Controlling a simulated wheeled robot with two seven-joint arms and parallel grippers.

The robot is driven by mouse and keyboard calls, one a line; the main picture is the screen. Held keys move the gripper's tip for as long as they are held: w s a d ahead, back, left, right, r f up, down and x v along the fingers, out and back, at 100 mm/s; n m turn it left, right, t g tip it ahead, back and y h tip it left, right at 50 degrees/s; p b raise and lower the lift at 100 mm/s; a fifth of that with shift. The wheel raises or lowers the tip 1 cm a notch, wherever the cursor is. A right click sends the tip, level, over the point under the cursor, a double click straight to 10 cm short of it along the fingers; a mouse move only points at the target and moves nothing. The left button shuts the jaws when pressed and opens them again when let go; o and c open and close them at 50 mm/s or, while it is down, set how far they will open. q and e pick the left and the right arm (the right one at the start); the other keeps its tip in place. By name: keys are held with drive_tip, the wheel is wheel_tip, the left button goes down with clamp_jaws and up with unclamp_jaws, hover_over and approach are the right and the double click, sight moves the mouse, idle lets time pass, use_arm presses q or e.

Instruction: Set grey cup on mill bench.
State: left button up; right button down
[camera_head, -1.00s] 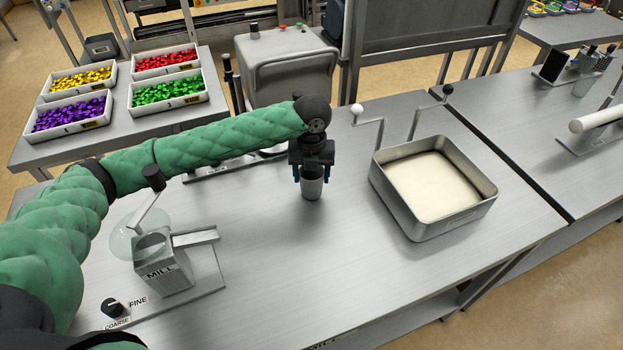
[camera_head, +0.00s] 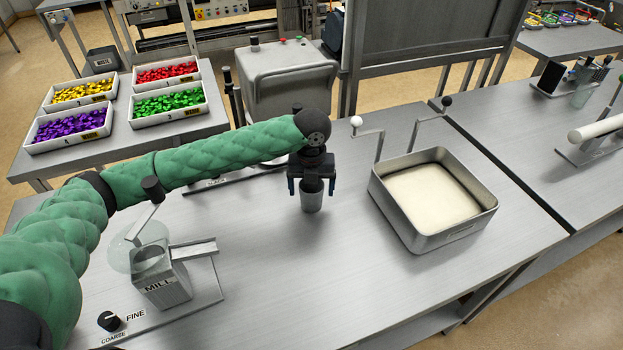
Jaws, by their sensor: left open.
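The grey cup (camera_head: 312,201) stands upright on the mill bench (camera_head: 290,270), near its middle. My left gripper (camera_head: 312,190) is directly above and around the cup's upper part, with its jaws open and a finger on either side of it. Gaps show between the fingers and the cup. The gripper's body hides part of the cup's rim. The mill (camera_head: 162,277) stands on the same bench at the left. My right gripper is not in view.
Bins of coloured pieces (camera_head: 120,140) stand on another table at the back left. The bench front is clear.

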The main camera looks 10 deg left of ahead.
use_arm(q)
drive_tip(key=shift+r, duration=0.3)
wheel_tip(320, 180, up, 12)
drive_tip(key=b, duration=0.4)
drive_tip(key=shift+f, duration=0.25)
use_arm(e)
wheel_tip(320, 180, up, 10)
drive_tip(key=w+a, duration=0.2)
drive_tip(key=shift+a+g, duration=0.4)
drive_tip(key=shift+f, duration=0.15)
